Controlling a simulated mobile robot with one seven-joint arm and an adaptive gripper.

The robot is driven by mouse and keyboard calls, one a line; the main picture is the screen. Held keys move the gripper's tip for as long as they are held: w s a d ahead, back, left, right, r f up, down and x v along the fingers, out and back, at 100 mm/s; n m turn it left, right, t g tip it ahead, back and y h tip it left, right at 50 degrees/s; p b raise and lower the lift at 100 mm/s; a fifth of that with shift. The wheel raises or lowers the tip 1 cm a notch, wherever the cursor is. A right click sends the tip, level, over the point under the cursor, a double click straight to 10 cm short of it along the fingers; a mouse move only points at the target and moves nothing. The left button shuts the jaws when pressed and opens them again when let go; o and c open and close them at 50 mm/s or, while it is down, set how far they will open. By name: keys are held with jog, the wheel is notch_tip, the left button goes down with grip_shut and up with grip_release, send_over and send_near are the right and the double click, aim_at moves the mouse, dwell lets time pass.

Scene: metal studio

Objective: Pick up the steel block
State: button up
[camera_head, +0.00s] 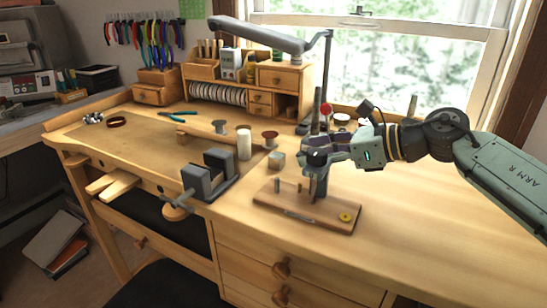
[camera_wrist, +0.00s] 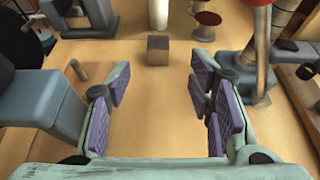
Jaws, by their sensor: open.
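The steel block (camera_head: 276,160) is a small grey cube on the wooden workbench (camera_head: 400,220). In the wrist view the steel block (camera_wrist: 158,50) sits ahead of the fingers, near the middle of the picture. My gripper (camera_head: 304,152) is just to the right of the block in the head view. In the wrist view my gripper (camera_wrist: 162,78) is open, with purple pads on both sides and bare bench between them. The block lies beyond the fingertips, apart from them, and nothing is held.
A white cylinder (camera_head: 244,143) and a spool (camera_head: 269,138) stand behind the block. A grey vise (camera_head: 208,175) is to its left. A wooden board (camera_head: 330,214) with upright pegs lies in front of my gripper. A wooden organizer (camera_head: 240,82) stands at the back.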

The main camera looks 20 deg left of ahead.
aim_at(283, 157)
jog(key=shift+x, duration=1)
jog(key=p+x, duration=0.2)
jog(key=x, duration=0.3)
jog(key=shift+s+a+r+p, duration=0.1)
jog(key=shift+r+p, duration=0.1)
jog(key=shift+p, duration=0.1)
jog(key=shift+a+f, duration=0.15)
jog(key=shift+f, duration=0.1)
jog(key=shift+c, duration=0.3)
grip_shut()
